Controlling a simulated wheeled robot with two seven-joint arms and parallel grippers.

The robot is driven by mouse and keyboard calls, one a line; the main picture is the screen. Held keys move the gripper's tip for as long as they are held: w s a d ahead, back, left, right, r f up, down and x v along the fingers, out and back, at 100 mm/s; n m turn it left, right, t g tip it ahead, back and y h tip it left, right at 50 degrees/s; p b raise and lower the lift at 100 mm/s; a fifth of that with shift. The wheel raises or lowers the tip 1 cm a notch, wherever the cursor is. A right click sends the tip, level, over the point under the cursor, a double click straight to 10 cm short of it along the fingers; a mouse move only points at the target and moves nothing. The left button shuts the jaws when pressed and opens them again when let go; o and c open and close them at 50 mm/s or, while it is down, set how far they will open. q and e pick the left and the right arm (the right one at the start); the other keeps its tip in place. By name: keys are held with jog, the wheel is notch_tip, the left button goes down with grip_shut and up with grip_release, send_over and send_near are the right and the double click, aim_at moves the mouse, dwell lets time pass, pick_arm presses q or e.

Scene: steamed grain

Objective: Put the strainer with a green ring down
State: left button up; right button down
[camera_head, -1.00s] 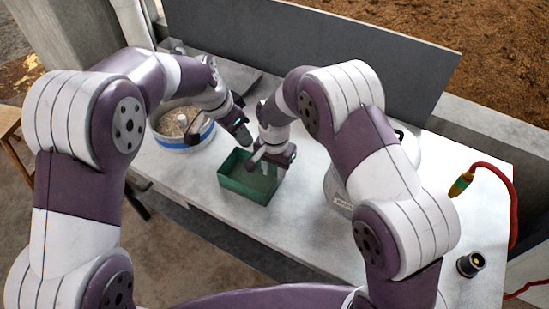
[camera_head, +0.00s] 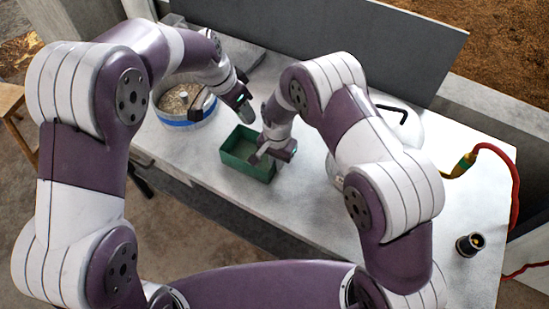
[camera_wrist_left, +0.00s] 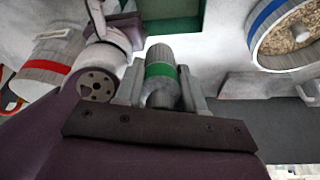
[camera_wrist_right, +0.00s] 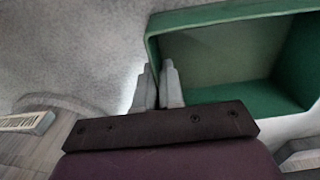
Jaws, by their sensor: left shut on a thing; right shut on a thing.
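The strainer with a green ring (camera_wrist_left: 160,71) is a small grey cylinder with a green band. My left gripper (camera_wrist_left: 162,88) is shut on it, with one finger on each side. In the head view the strainer (camera_head: 246,113) hangs from my left gripper (camera_head: 240,102), near the back edge of an open green box (camera_head: 232,163). My right gripper (camera_wrist_right: 158,88) is shut on the rim of the green box, which fills the upper right of the right wrist view (camera_wrist_right: 230,20). In the head view my right gripper (camera_head: 261,156) is at the box's right side.
A grain-filled container with a blue band (camera_head: 188,121) stands left on the light table (camera_head: 300,215). A red-banded container (camera_wrist_left: 58,64) shows in the left wrist view. A dark cylinder (camera_head: 470,244) and a red cable (camera_head: 515,190) are at the right. The front-middle table is clear.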

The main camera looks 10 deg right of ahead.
pick_arm(q)
jog(key=w+f+n+g+y, duration=0.2)
jog(key=w+f+n+y, duration=0.1)
jog(key=f+n, duration=0.35)
send_over(245, 155)
notch_tip(245, 155, down, 11)
jog(key=shift+f, duration=0.1)
jog(key=o, duration=1.1)
jog(key=shift+f, duration=0.1)
